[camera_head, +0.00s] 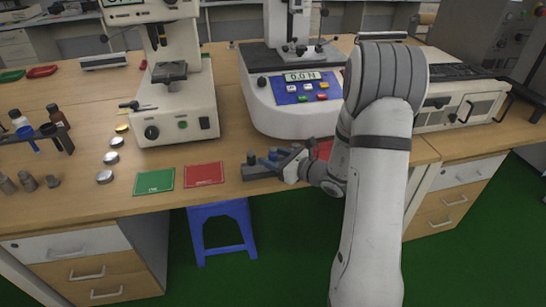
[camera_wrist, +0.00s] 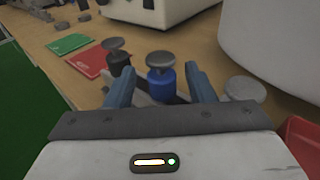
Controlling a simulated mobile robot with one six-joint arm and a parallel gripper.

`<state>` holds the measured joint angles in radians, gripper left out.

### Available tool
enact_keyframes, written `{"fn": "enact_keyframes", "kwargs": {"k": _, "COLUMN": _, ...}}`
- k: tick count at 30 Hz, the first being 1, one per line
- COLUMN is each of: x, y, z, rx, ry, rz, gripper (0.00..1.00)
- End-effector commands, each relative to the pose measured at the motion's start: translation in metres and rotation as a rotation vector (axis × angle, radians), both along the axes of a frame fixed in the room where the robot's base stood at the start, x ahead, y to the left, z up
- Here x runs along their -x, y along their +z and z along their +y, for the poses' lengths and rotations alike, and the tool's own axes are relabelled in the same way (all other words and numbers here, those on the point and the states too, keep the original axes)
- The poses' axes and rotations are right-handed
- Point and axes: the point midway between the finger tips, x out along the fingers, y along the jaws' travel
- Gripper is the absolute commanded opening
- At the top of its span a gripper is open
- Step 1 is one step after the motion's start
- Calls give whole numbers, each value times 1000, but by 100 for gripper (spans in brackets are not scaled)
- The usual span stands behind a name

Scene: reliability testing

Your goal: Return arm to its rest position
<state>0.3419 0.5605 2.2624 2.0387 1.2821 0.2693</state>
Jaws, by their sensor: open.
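My gripper (camera_head: 280,158) is at the bench's front edge, in front of the white tester with the "0.0 N" display. In the wrist view its two blue fingers (camera_wrist: 158,68) are apart. A blue knobbed piece (camera_wrist: 160,82) shows between the fingers; I cannot tell if they touch it. A black knobbed piece (camera_wrist: 118,62) stands just left of it and a silver knob (camera_wrist: 245,89) to the right. My arm reaches forward and bends down over the bench, hiding part of the tester's right side.
The force tester (camera_head: 290,112) stands close behind my gripper. A microscope-like instrument (camera_head: 178,120) is to the left. Green (camera_head: 154,181) and red (camera_head: 204,174) cards lie at the front edge. A red item (camera_wrist: 301,145) is close on the right. A blue stool (camera_head: 220,211) is below.

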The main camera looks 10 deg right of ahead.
Motion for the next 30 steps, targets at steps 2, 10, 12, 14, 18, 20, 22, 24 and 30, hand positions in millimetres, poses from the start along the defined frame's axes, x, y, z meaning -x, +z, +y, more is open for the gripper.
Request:
{"fn": "enact_keyframes", "kwargs": {"k": 2, "x": 9, "y": -14, "z": -4, "rx": -5, "ry": -7, "rz": 41, "gripper": 50}}
{"fn": "enact_keyframes", "kwargs": {"k": 10, "x": 42, "y": -2, "z": -33, "rx": -3, "ry": -11, "rz": 24, "gripper": 50}}
{"fn": "enact_keyframes", "kwargs": {"k": 12, "x": 50, "y": 2, "z": -40, "rx": -2, "ry": -9, "rz": 17, "gripper": 50}}
{"fn": "enact_keyframes", "kwargs": {"k": 14, "x": 55, "y": 5, "z": -44, "rx": -2, "ry": -8, "rz": 12, "gripper": 50}}
{"fn": "enact_keyframes", "kwargs": {"k": 18, "x": 62, "y": 9, "z": -49, "rx": -1, "ry": -5, "rz": 4, "gripper": 50}}
{"fn": "enact_keyframes", "kwargs": {"k": 20, "x": 63, "y": 10, "z": -50, "rx": 0, "ry": -3, "rz": 3, "gripper": 50}}
{"fn": "enact_keyframes", "kwargs": {"k": 22, "x": 64, "y": 13, "z": -48, "rx": 6, "ry": 7, "rz": -2, "gripper": 50}}
{"fn": "enact_keyframes", "kwargs": {"k": 24, "x": 68, "y": 21, "z": -39, "rx": 30, "ry": 45, "rz": -10, "gripper": 50}}
{"fn": "enact_keyframes", "kwargs": {"k": 30, "x": 115, "y": 74, "z": 28, "rx": 274, "ry": 396, "rz": -84, "gripper": 50}}
